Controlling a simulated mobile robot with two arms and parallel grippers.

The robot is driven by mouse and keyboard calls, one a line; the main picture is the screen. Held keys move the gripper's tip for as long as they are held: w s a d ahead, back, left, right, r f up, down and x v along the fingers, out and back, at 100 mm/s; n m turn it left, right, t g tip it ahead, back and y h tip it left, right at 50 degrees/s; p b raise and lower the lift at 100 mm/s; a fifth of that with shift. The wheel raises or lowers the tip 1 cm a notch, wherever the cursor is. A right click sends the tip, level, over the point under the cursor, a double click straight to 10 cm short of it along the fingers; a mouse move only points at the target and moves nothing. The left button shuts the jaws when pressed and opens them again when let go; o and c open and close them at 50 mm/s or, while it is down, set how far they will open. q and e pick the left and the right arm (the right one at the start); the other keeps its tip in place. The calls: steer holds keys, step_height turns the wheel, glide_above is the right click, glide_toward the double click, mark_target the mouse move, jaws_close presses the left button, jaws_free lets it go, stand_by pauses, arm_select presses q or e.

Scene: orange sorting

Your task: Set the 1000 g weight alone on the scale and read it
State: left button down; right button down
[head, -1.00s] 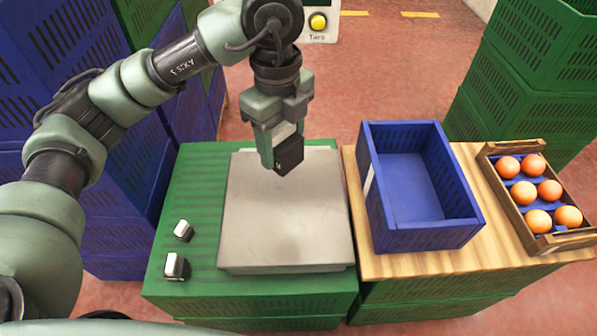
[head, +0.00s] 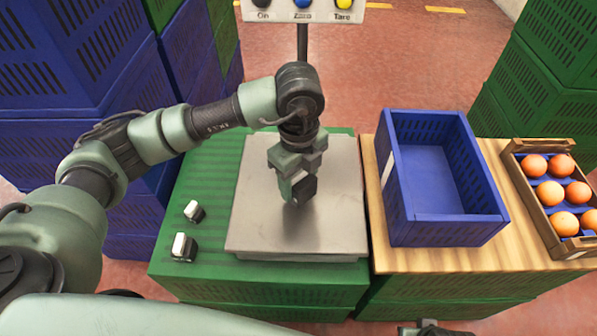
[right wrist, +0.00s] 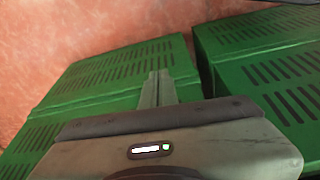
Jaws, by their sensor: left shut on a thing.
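My left gripper (head: 290,184) is shut on a dark block-shaped weight (head: 304,190) over the middle of the scale's grey plate (head: 257,225). The weight is low, at or just above the plate; I cannot tell whether it touches. No marking on it can be read, and the fingers hide part of it. Nothing else lies on the plate. The scale's panel (head: 320,12) is cut off at the top edge; its buttons show, but no reading. In the right wrist view, my right gripper (right wrist: 158,76) has its fingers together, with nothing seen between them.
Two smaller black-and-white weights (head: 195,211) (head: 184,247) stand on the green crate top (head: 215,180) left of the plate. An empty blue crate (head: 447,231) and a wooden box (head: 538,212) of several oranges stand on the wooden top at right.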

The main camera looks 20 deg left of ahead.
arm_select(q)
step_height(320, 180, down, 2)
steer(key=shift+f, duration=0.25)
arm_select(e)
steer(key=shift+r, duration=0.8)
arm_select(q)
steer(key=shift+f, duration=0.1)
arm_select(e)
steer(key=shift+r, duration=0.15)
arm_select(q)
steer(key=c, duration=0.6)
jaws_free()
steer(key=shift+f, duration=0.1)
arm_select(e)
steer(key=shift+w+r, duration=0.15)
steer(key=shift+r, duration=0.1)
arm_select(q)
step_height(320, 180, up, 12)
steer(key=shift+r+p, duration=0.15)
steer(key=shift+p, duration=0.7)
arm_select(e)
step_height(320, 180, down, 8)
steer(key=s, duration=0.1)
steer(key=shift+r, duration=0.2)
